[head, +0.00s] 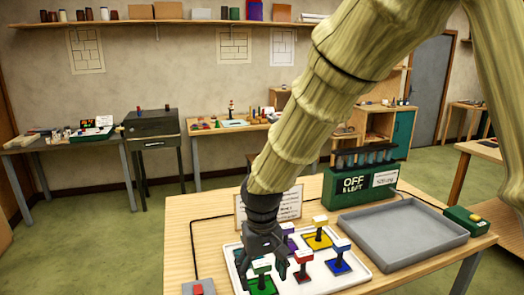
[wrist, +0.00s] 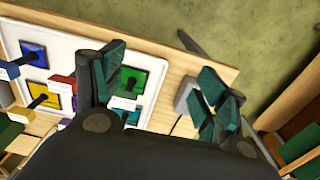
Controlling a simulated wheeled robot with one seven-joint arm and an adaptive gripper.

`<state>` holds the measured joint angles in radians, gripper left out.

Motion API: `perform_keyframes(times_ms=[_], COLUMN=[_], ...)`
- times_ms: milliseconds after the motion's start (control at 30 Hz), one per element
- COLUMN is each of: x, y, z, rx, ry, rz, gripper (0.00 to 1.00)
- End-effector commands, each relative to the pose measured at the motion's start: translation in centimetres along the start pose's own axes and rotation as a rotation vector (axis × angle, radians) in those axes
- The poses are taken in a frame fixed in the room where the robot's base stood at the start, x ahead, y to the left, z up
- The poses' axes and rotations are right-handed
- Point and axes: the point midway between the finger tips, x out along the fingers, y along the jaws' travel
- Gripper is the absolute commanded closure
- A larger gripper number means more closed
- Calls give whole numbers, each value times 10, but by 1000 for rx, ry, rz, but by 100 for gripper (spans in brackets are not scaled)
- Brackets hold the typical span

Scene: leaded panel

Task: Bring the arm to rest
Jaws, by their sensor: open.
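My arm (head: 330,85) reaches down from the upper right in the head view, its gripper over the front left of the work table (head: 185,235). My gripper (head: 262,272) is open, its fingers pointing down above the white tray's left part. In the wrist view, the two teal-padded fingers of the gripper (wrist: 165,88) stand well apart with nothing held between them. The white tray (head: 335,283) carries coloured square pieces with upright handles, among them a yellow (head: 318,239), a blue (head: 339,264) and a green one (head: 261,285). The gripper partly hides the tray.
A green rack marked OFF (head: 352,185) stands behind. A grey box with a red top (head: 199,287) is at the front left.

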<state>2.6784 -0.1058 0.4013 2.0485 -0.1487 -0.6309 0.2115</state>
Motion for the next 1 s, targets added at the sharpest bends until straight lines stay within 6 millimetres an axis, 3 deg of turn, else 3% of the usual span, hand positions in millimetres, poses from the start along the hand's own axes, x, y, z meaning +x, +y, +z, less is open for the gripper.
perform_keyframes(times_ms=[367,567,767,1000], x=[47,85,145,230], y=[10,18,31,50], z=[7,15,34,77], rx=[24,45,86,152], ry=[-1,-1,-1,4], rz=[-39,-66,-103,-137], gripper=[27,27,27,27])
